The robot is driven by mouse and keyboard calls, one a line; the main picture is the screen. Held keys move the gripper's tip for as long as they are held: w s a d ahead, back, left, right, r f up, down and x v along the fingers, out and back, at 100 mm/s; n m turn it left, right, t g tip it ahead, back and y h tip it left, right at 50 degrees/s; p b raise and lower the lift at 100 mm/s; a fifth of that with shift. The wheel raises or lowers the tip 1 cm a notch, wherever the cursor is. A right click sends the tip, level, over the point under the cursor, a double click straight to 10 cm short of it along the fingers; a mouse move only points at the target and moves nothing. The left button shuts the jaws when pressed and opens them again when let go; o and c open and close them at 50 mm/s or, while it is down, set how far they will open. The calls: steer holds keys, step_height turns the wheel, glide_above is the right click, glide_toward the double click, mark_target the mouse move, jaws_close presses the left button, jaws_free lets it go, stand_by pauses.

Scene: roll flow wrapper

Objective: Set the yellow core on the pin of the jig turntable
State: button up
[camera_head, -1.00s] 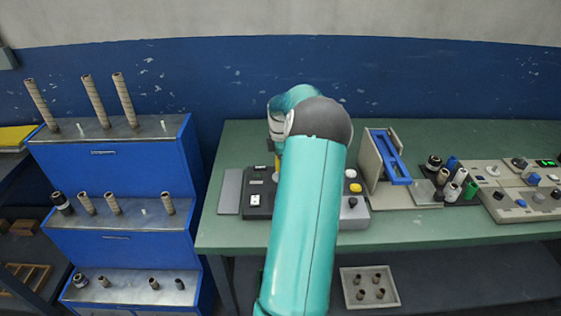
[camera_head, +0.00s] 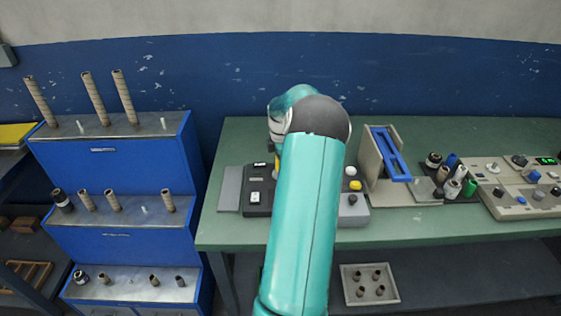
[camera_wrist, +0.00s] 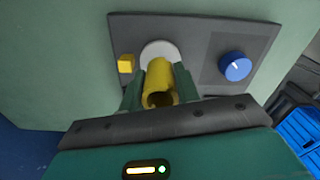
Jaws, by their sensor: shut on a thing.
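The yellow core (camera_wrist: 158,72) is between the fingers of my gripper (camera_wrist: 160,85) in the wrist view, with its open end toward the camera. My gripper is shut on it. A pale grey disc (camera_wrist: 158,48), which looks like the jig turntable, lies right behind the core on a dark panel. The core overlaps the disc, and I cannot tell whether they touch. The pin is hidden. In the head view my arm covers most of the jig, and only a small yellow bit of the core shows beside the wrist.
The dark panel (camera_wrist: 205,28) carries a yellow button (camera_wrist: 126,63) and a blue knob (camera_wrist: 235,67). A blue lever stand (camera_head: 388,155) and loose spools (camera_head: 455,180) stand to the right on the green bench (camera_head: 430,228). A blue stepped rack (camera_head: 130,160) with cores stands left.

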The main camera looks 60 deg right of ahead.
steer(key=shift+f, duration=0.85)
stand_by(0.3)
steer(key=o, duration=1)
steer(key=shift+o, duration=0.5)
steer(key=shift+r, duration=0.1)
steer(key=shift+c, duration=0.2)
steer(key=shift+o, duration=0.3)
steer(key=shift+w+d+r, duration=0.1)
steer(key=shift+d+r, duration=0.05)
steer(key=shift+r, duration=0.4)
steer(key=shift+o, duration=1.2)
steer(key=shift+r, duration=3.35)
